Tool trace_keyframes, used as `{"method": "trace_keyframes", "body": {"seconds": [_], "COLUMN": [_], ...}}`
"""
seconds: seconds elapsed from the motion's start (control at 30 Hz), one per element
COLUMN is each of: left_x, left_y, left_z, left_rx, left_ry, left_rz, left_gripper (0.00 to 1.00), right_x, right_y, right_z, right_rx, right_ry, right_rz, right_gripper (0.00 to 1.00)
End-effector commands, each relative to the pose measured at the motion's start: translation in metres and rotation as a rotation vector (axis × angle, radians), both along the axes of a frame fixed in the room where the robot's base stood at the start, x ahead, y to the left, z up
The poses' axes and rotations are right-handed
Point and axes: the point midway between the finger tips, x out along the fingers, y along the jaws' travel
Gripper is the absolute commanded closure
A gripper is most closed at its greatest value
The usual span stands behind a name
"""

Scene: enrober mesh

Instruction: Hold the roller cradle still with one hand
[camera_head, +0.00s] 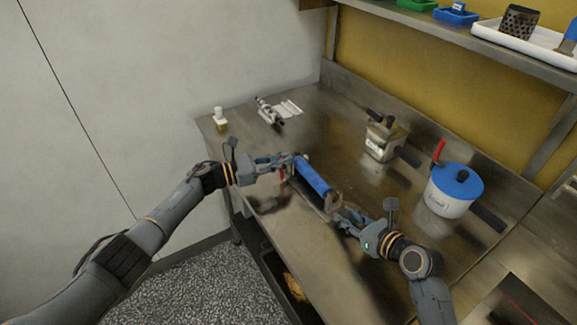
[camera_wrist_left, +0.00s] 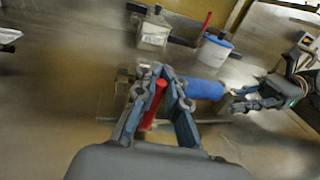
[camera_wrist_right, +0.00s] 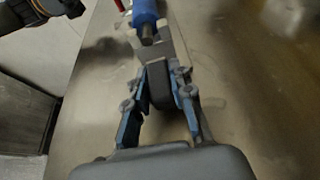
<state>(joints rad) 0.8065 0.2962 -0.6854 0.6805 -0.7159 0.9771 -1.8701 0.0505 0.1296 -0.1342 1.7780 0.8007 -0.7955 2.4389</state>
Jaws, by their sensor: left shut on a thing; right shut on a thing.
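A blue roller (camera_head: 313,176) lies in its metal roller cradle (camera_head: 333,200) near the front edge of the steel bench. My right gripper (camera_head: 345,214) is at the cradle's near end. In the right wrist view its fingers (camera_wrist_right: 163,78) are shut on the cradle's dark upright end piece (camera_wrist_right: 160,90). My left gripper (camera_head: 287,163) is at the roller's other end. In the left wrist view its fingers (camera_wrist_left: 163,82) are shut on a red handle (camera_wrist_left: 153,103). The fingers hide part of the cradle there.
A metal pot with dark handles (camera_head: 383,142) and a white pot with a blue lid (camera_head: 452,190) stand behind the roller. A small white-topped jar (camera_head: 220,120) and metal tools (camera_head: 270,111) are at the far left. A shelf (camera_head: 480,42) runs above.

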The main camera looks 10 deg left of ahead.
Motion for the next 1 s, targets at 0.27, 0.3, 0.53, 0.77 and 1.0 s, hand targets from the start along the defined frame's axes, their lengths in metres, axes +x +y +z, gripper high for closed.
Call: {"method": "trace_keyframes", "body": {"seconds": [0.27,0.3,0.53,0.77,1.0], "left_x": [0.005,0.005,0.006,0.004,-0.004], "left_y": [0.008,0.008,0.009,0.005,0.022], "left_z": [-0.001,-0.001,0.000,0.000,-0.001], "left_rx": [0.002,0.002,0.002,0.001,0.002], "left_ry": [0.003,0.003,0.003,0.003,0.002], "left_rz": [0.015,0.016,0.017,0.010,0.010], "left_gripper": [1.00,1.00,0.66,0.66,0.66], "right_x": [0.000,0.000,0.000,0.000,0.000], "right_y": [-0.003,-0.003,-0.003,-0.002,-0.001], "right_z": [-0.001,-0.001,-0.001,-0.001,-0.001], "right_rx": [-0.003,-0.003,-0.003,-0.002,0.000], "right_ry": [0.000,0.000,0.000,0.002,0.002], "right_rz": [-0.005,-0.005,-0.005,-0.002,0.000], "right_gripper": [1.00,1.00,1.00,1.00,1.00]}}
